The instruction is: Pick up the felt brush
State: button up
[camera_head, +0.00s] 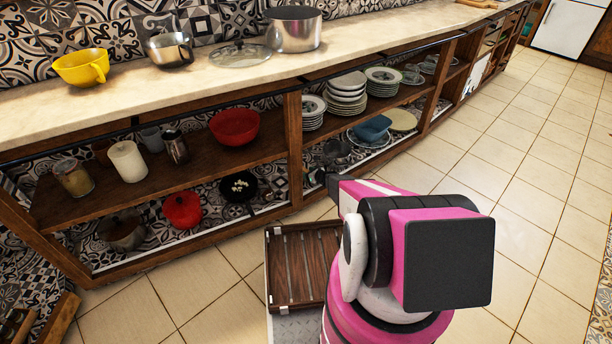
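I cannot make out a felt brush for certain in the head view. My arm, pink, white and black, reaches from the lower right toward the shelving. Its far end, where my gripper (326,180) is, shows only as a small dark part in front of the lower shelf by the middle post. My own arm links hide most of it. I cannot see its fingers clearly, or whether they hold anything.
Shelves below hold a red bowl (235,127), a red pot (183,210), a black pan (239,187) and stacked plates (347,92). Tiled floor (540,190) is clear at right.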

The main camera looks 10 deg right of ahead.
jog(key=shift+c, duration=1.4)
